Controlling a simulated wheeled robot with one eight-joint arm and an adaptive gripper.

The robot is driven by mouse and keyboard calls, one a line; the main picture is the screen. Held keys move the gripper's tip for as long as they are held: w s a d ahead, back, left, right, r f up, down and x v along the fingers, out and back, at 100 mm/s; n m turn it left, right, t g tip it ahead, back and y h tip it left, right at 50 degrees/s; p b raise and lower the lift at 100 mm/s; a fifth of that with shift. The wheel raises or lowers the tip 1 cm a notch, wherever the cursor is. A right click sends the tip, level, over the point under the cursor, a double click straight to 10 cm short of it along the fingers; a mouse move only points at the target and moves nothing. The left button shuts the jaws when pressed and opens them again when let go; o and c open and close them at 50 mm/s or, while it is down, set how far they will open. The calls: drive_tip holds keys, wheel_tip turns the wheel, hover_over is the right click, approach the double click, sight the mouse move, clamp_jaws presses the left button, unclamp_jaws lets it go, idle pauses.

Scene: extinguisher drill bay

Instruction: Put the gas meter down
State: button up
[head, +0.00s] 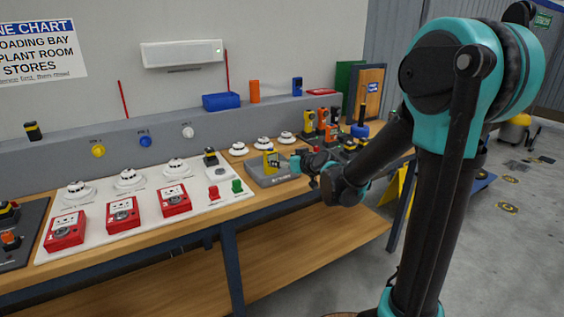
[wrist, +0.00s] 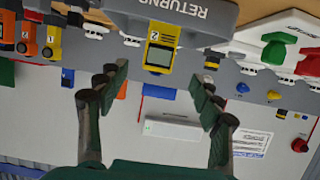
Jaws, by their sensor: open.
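The gas meter (head: 271,161) is a yellow unit with a dark face. In the head view it stands in the grey tray (head: 262,181) on the bench. The wrist view is upside down and shows the meter (wrist: 160,48), with a small screen and a number label, just inside the tray marked RETURNS (wrist: 190,14). My gripper (head: 303,163) is at the tray's right side in the head view. In the wrist view my gripper (wrist: 157,82) has its fingers wide apart, with nothing held between them. The meter's base is hidden.
A white board (head: 145,205) with red call points and white detectors lies left of the tray. Several orange and yellow units (head: 308,124) stand to its right. A grey ledge (head: 125,137) runs behind, holding a blue bin (head: 221,101). Floor is open beyond the bench.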

drive_tip(key=s+d+f+m+g+h, duration=0.2)
drive_tip(key=s+d+f, duration=0.3)
drive_tip(key=s+d, duration=0.3)
drive_tip(key=s+d+f+m+g+h, duration=0.2)
drive_tip(key=s+d+f, duration=0.4)
drive_tip(key=s, duration=0.6)
drive_tip(key=s+d+f+m+g+h, duration=0.2)
drive_tip(key=s+d+f, duration=0.3)
drive_tip(key=s+d, duration=0.4)
drive_tip(key=shift+s+d+f+m+g+h, duration=0.3)
drive_tip(key=shift+s+m+g+h, duration=0.15)
drive_tip(key=shift+g+h, duration=0.35)
